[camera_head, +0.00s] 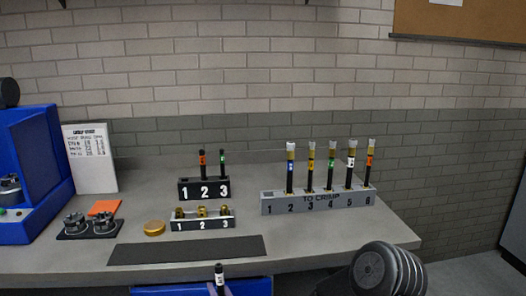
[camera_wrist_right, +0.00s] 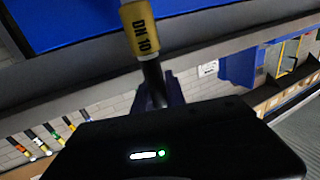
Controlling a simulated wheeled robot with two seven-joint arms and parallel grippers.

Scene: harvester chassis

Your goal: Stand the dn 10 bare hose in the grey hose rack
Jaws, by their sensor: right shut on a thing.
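My right gripper (camera_wrist_right: 158,92) is shut on the DN 10 hose (camera_wrist_right: 154,82), a black hose with a yellow "DN 10" band. In the head view the hose (camera_head: 219,271) shows upright at the bottom edge, in front of the bench; the fingers are mostly cut off. A grey rack (camera_head: 318,203) marked "TO CRIMP" stands on the bench at right. Several hoses with pale tops stand above numbers 2 to 6; place 1 looks empty. A small dark rack (camera_head: 204,189) numbered 1 to 3 has hoses at 2 and 3; place 1 looks empty. My left gripper is not in view.
A low numbered holder with brass fittings (camera_head: 203,219) sits before the dark rack. A blue machine (camera_head: 30,175) stands far left. The bench between mat and grey rack is clear.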

